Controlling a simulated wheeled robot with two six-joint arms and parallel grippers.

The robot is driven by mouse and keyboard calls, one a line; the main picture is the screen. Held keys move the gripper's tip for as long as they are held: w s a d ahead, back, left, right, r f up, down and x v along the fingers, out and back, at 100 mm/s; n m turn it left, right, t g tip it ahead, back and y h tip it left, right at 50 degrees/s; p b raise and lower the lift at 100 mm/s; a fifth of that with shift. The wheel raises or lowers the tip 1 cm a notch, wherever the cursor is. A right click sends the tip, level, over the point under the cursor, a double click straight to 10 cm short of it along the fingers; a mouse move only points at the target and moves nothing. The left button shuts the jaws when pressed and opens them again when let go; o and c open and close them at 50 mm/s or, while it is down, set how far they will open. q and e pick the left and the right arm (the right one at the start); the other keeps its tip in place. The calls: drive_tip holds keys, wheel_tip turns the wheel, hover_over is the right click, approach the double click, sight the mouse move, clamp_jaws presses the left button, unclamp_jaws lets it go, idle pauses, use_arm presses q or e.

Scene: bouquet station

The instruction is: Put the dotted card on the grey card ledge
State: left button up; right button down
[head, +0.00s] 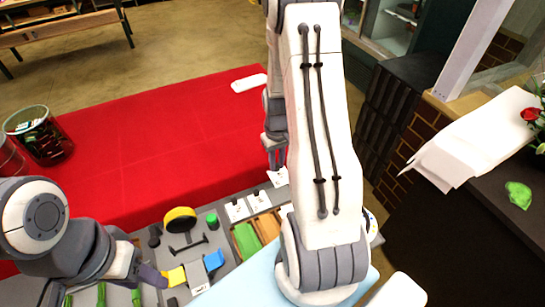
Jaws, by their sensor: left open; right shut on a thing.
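My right gripper (275,155) is in the middle of the head view, pointing down, its fingers shut on a white card (277,178) just below them. The card's print is too small to tell whether it is dotted. Two more white cards, one on the left (237,211) and one on the right (259,201), lie in a row on the grey work surface to the lower left of it. I cannot pick out the grey card ledge with certainty; my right arm hides part of the station. My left gripper (150,276) is open at the lower left, apart from the cards.
A red cloth (150,140) covers the table behind, mostly clear, with a white item (248,83) at its far edge. A yellow round item (180,219), green cup (212,221) and blue block (214,260) stand near the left gripper. A wire bin (38,135) stands far left.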

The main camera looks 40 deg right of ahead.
sight(277, 170)
drive_tip(key=shift+s+f+b, duration=0.1)
drive_tip(key=shift+f+b, duration=2.15)
drive_tip(key=shift+f, duration=0.4)
drive_tip(key=shift+f+b, duration=0.85)
drive_tip(key=shift+f, duration=0.5)
drive_tip(key=shift+s, duration=0.15)
drive_tip(key=shift+f, duration=0.25)
drive_tip(key=shift+c, duration=1.5)
unclamp_jaws()
drive_tip(key=shift+r, duration=0.1)
